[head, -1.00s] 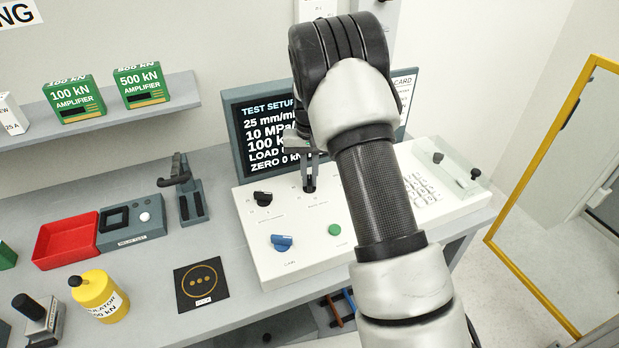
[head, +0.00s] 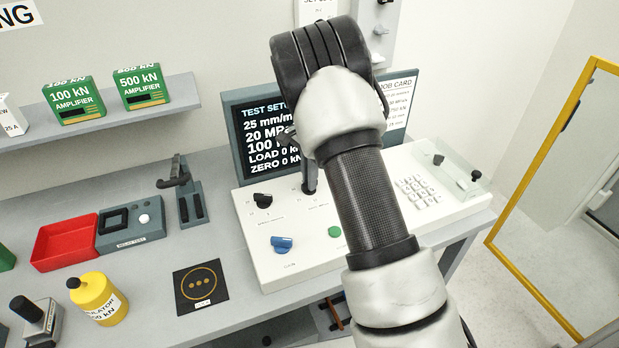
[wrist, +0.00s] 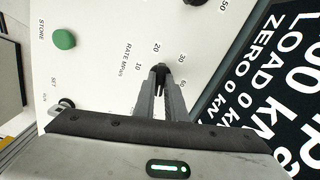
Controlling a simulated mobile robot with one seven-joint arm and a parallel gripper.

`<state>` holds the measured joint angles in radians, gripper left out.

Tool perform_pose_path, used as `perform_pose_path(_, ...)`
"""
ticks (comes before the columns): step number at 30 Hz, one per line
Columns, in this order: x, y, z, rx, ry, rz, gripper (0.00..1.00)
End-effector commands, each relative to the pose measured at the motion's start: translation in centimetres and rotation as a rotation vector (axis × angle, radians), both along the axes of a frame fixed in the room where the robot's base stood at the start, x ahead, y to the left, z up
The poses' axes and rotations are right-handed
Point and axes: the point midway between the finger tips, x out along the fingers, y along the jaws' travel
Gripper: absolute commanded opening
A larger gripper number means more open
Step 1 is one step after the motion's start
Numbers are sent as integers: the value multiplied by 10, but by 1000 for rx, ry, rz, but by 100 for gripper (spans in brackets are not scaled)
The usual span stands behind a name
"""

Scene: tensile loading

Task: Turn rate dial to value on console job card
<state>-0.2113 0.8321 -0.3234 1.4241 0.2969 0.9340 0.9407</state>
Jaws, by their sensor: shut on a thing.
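My gripper (wrist: 160,80) is shut on the black rate dial (wrist: 160,66), which shows between its fingertips in the wrist view. Printed numbers 10, 20, 30 and 60 ring the dial beside a RATE label. In the head view my arm covers most of the gripper; the dial's place is low behind it. The console screen (head: 262,112) reads 25 mm/min, 20 MPa and 100, its right side hidden by my arm. The job card (head: 398,105) stands right of the screen, partly hidden, with text too small to read surely.
The console (head: 300,265) also carries another black dial (head: 262,200), a blue knob (head: 281,243), a green button (head: 335,231), a keypad (head: 418,191) and a clear cover (head: 455,172). A red tray (head: 65,243) and yellow bottle (head: 97,298) stand left.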

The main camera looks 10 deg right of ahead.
Motion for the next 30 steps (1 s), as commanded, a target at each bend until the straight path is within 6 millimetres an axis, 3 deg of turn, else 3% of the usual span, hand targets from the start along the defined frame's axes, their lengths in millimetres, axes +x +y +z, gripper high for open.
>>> perform_pose_path(18,1,0,2,0,-4,-550,0)
perform_pose_path(30,1,-1,2,-1,-4,-737,0)
